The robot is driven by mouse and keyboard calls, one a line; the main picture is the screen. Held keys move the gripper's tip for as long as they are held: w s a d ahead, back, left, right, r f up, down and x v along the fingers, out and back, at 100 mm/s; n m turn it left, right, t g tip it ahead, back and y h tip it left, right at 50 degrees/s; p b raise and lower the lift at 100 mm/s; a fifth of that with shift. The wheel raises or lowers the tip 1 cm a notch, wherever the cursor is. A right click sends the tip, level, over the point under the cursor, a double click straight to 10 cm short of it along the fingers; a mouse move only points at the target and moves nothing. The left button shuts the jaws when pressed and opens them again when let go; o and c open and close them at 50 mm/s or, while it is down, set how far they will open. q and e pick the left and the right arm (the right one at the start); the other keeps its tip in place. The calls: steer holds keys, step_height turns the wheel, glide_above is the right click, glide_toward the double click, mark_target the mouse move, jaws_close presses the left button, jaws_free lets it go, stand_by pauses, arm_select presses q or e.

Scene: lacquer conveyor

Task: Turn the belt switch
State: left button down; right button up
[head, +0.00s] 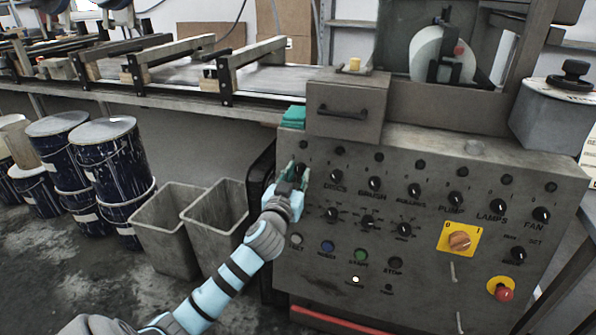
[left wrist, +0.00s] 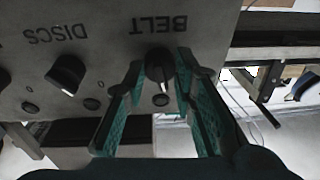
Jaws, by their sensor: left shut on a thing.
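The belt switch (left wrist: 160,66) is a black round knob with a white pointer line, under the upside-down BELT label in the left wrist view. Its pointer points toward the small dark lamp below it in that picture. My left gripper (left wrist: 161,76) has one teal finger on each side of the knob and is shut on it. In the head view my left gripper (head: 297,176) is at the upper left of the grey control panel (head: 320,270), and mostly hides the knob. My right gripper is not in view.
The discs knob (head: 338,180) is the nearest neighbour, with several more knobs to its right. An orange rotary switch on a yellow plate (head: 459,239) and a red emergency button (head: 502,291) sit lower right. Grey bins (head: 168,230) and dark paint drums (head: 112,160) stand left.

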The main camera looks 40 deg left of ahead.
arm_select(q)
steer(key=m+h+p, duration=0.1)
steer(key=m+p, duration=0.1)
steer(key=m, duration=0.2)
steer(key=m+h+p, duration=0.1)
steer(key=m+p, duration=0.2)
steer(key=m, duration=0.1)
steer(key=shift+a+r+m+t, duration=0.1)
steer(key=shift+a+m+t, duration=0.05)
steer(key=shift+m+t, duration=0.2)
steer(key=shift+m+p, duration=0.35)
steer(key=shift+m, duration=0.2)
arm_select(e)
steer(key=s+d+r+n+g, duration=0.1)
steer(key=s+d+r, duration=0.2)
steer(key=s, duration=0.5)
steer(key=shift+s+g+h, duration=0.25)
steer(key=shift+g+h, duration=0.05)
arm_select(q)
steer(key=shift+h, duration=0.4)
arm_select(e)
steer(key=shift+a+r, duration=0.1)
arm_select(q)
steer(key=c, duration=1.3)
jaws_free()
steer(key=shift+s, duration=0.1)
steer(key=shift+s, duration=0.3)
steer(key=v, duration=1.1)
steer(key=shift+s, duration=0.1)
